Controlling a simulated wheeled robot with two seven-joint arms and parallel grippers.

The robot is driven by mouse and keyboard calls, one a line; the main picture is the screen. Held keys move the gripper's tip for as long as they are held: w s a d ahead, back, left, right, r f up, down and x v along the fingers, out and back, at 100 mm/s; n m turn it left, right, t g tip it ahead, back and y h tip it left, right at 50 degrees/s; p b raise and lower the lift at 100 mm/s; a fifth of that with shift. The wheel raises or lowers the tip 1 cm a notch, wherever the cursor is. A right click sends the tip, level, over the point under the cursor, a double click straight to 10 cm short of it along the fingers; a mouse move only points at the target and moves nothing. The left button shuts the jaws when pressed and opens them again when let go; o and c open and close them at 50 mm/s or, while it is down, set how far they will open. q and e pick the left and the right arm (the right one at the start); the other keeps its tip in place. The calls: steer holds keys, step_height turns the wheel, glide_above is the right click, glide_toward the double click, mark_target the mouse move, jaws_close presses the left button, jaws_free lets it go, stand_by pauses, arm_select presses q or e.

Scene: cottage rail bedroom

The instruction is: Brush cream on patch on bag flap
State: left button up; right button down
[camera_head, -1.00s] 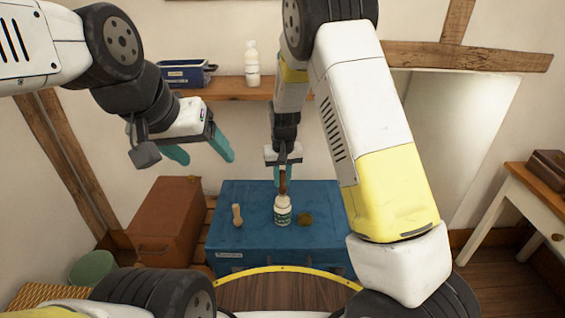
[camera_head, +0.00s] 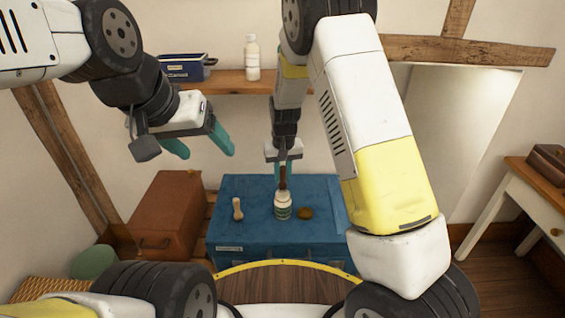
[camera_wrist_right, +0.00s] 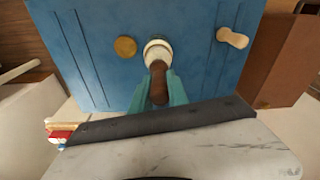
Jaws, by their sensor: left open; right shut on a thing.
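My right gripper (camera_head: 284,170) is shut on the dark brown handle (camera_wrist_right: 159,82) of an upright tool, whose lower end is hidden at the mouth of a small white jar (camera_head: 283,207). The jar, with a greenish label, stands on the blue case (camera_head: 232,240); it also shows in the right wrist view (camera_wrist_right: 157,48). A round tan-brown disc (camera_head: 305,213) lies on the case right of the jar; I cannot tell whether it is the patch. My left gripper (camera_head: 203,147) is open and empty, above and left of the case.
A pale wooden peg-like piece (camera_head: 237,209) is on the case left of the jar. A brown suitcase (camera_head: 163,215) stands left of the case. A wall shelf (camera_head: 228,84) holds a blue bin (camera_head: 183,69) and a white bottle (camera_head: 252,58). A side table (camera_head: 520,190) is at right.

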steer(key=shift+f, duration=0.5)
stand_by(1.1)
steer(key=shift+r, duration=3.55)
